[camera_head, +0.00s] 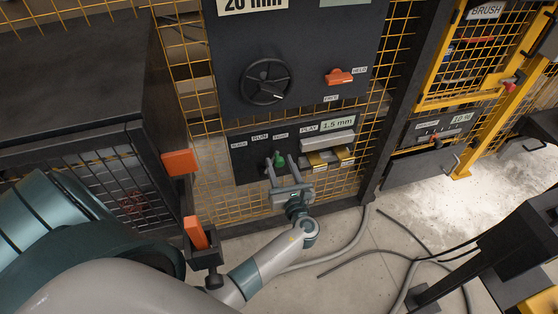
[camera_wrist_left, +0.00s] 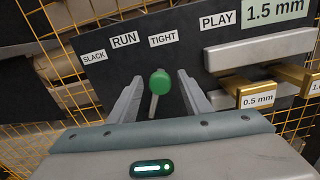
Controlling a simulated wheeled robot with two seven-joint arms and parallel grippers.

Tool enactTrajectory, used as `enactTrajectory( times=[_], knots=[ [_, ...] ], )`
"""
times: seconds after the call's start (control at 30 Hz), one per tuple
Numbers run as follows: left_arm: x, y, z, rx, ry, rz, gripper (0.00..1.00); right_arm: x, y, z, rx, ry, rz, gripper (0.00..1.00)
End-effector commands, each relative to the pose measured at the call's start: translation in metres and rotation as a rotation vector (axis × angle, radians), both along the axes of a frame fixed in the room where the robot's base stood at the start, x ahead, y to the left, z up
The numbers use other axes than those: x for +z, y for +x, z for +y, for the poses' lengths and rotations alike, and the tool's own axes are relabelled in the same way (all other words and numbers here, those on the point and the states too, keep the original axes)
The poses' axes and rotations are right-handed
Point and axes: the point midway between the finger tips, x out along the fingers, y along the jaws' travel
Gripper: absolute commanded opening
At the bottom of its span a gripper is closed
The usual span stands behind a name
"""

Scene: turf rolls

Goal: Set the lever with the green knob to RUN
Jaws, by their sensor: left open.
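The lever has a round green knob (camera_wrist_left: 160,83) on a pale stem. In the left wrist view it stands nearly upright below the TIGHT label (camera_wrist_left: 163,39), right of the RUN label (camera_wrist_left: 125,40). The SLACK label (camera_wrist_left: 93,57) is further left. My left gripper (camera_wrist_left: 159,100) is open, with one finger on each side of the knob and visible gaps between. In the head view the green knob (camera_head: 279,161) shows between the fingertips of my left gripper (camera_head: 277,163). I cannot tell how deep the fingers reach around the lever. My right gripper is not in view.
Right of the lever is a PLAY label (camera_wrist_left: 217,20) above a grey bar and brass blocks, one marked 0.5 mm (camera_wrist_left: 258,100). Above are a black handwheel (camera_head: 265,82) and an orange handle (camera_head: 338,77). Yellow mesh surrounds the panel. Cables (camera_head: 375,245) lie on the floor.

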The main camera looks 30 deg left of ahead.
Motion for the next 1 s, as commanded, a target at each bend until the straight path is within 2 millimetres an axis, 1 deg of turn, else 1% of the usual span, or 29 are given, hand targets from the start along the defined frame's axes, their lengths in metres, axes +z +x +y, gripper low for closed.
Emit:
enactTrajectory(
  times=[0.03, 0.2, 0.53, 0.57, 0.6, 0.67, 0.7, 0.73, 1.0],
  knots=[
    [0.001, 0.004, 0.004, 0.000, 0.001, -0.001, 0.44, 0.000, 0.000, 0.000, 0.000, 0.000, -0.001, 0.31],
    [0.000, 0.010, 0.012, 0.000, 0.000, 0.000, 0.44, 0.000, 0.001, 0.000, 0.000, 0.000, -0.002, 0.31],
    [0.000, 0.012, 0.013, 0.000, -0.001, -0.001, 0.44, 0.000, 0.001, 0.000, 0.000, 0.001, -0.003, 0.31],
    [0.000, 0.012, 0.013, 0.000, -0.001, -0.001, 0.40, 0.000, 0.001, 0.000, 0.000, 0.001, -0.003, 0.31],
    [0.000, 0.012, 0.013, 0.000, -0.001, -0.001, 0.30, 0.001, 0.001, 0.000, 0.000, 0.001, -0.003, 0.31],
    [0.000, 0.011, 0.013, 0.000, -0.001, -0.001, 0.16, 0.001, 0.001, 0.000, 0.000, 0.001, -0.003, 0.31],
    [0.000, 0.011, 0.013, 0.000, -0.001, -0.001, 0.06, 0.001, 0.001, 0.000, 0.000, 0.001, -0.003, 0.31],
    [0.000, 0.011, 0.013, 0.000, 0.000, 0.000, 0.00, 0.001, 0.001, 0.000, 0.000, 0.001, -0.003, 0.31],
    [0.002, 0.007, 0.016, 0.000, -0.026, -0.029, 0.00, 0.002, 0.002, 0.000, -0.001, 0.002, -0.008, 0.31]
  ],
)
